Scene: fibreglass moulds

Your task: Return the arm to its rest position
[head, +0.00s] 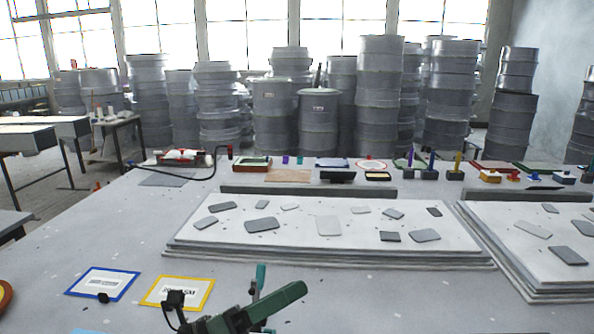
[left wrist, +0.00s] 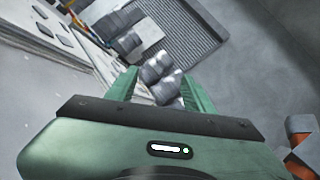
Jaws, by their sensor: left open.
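My left gripper (head: 276,288) is green and shows at the bottom middle of the head view, in front of the stacked white boards. In the left wrist view its two green fingers (left wrist: 160,88) are spread apart with nothing held between them. Drums and a dark ribbed surface show far beyond the fingers there. My right gripper is in neither view.
Stacked white boards (head: 330,254) with grey plates lie mid-table; another stack (head: 545,272) is at right. A blue-framed card (head: 102,272) and a yellow-framed card (head: 200,280) lie front left. Small tools line the table's back. Grey drums (head: 318,125) stand behind.

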